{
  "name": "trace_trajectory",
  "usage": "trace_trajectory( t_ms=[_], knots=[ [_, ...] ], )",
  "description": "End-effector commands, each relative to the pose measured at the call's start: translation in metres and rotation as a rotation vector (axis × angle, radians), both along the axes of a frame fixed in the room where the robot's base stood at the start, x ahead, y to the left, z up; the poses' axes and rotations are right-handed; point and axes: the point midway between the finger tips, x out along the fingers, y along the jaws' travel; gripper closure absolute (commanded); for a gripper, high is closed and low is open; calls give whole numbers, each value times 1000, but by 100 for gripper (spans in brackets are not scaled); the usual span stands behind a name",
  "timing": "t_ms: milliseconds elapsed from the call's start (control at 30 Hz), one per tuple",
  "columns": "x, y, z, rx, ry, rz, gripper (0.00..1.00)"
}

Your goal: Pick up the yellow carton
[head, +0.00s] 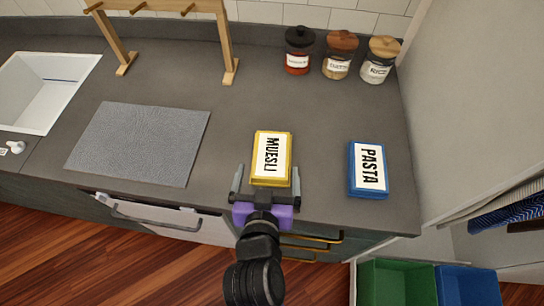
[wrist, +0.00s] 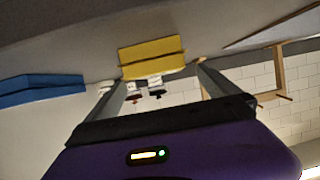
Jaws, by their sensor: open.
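The yellow carton (head: 271,158), with a white label reading MUESLI, lies flat on the dark grey counter near its front edge. My gripper (head: 266,182) is open at the near end of the carton, with one finger on each side of it in the head view. In the wrist view the yellow carton (wrist: 152,58) shows between and beyond the fingertips of my gripper (wrist: 158,75). The fingers do not close on it. Whether they touch it cannot be told.
A blue PASTA carton (head: 368,169) lies to the right, also seen in the wrist view (wrist: 40,88). A grey mat (head: 138,143) and a white sink (head: 45,90) are left. Several jars (head: 340,55) and a wooden rack (head: 228,45) stand behind. Green (head: 395,282) and blue bins (head: 468,285) stand below right.

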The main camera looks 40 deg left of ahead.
Motion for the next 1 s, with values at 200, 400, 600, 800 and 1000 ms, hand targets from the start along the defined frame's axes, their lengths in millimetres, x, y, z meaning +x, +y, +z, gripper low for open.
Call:
trace_trajectory(
  t_ms=[200,400,600,800,1000],
  knots=[
    [18,10,-8,0,0,0,0],
    [38,23,-20,1,-1,1,0],
    [43,26,-24,1,1,1,0],
    [43,26,-24,2,0,1,10],
    [43,26,-24,2,0,1,49]
  ],
)
